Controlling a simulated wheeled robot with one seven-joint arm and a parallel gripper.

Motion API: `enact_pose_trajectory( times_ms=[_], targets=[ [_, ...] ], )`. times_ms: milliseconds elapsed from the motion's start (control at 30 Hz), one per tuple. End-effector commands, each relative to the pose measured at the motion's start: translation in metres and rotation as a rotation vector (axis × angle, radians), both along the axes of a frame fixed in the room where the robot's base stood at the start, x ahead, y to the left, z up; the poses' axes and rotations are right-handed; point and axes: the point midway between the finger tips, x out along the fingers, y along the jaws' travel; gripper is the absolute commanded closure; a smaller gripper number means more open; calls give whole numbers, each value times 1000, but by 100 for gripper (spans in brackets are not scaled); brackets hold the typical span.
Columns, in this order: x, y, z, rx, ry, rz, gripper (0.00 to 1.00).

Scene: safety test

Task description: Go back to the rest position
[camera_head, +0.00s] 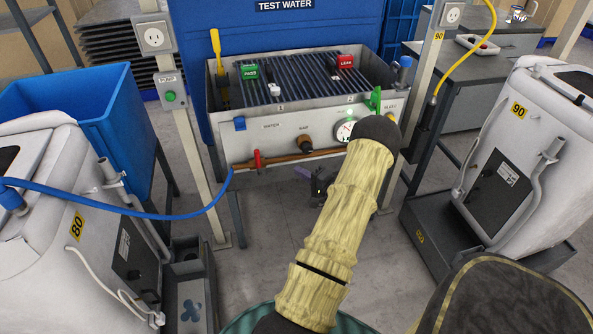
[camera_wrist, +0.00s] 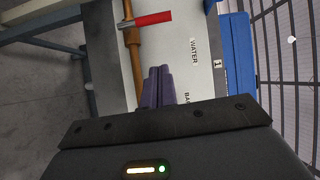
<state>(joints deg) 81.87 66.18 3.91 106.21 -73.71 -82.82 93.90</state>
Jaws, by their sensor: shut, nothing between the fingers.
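My gripper (camera_head: 303,172) is small and partly hidden behind my sleeved arm in the head view. It is in front of and below the front panel of the test bench (camera_head: 283,133). In the wrist view its two purple fingers (camera_wrist: 158,88) lie together, with nothing seen between them. Beyond them are the bench's white panel (camera_wrist: 205,75), the copper pipe (camera_wrist: 136,65) and the red valve handle (camera_wrist: 152,19). I cannot tell whether the fingertips touch the panel.
A blue hose (camera_head: 130,212) runs from the left machine (camera_head: 60,180) to the pipe. A second grey machine (camera_head: 520,150) stands on the right. A blue bin (camera_head: 100,105) is at left. Posts with sockets flank the bench. Grey floor (camera_head: 265,215) shows below the bench.

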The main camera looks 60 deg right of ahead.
Motion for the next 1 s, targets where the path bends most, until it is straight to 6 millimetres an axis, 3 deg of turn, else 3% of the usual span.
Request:
enact_pose_trajectory(
  times_ms=[367, 467, 567, 800, 1000],
  targets=[
    [3, 1, 0, -3, 4, 3, 100],
    [14, 4, 4, -35, 34, 5, 100],
    [38, 11, 12, -109, 107, 13, 100],
    [117, 62, 39, -400, 391, 65, 100],
    [155, 126, 64, -630, 613, 150, 100]
  ],
)
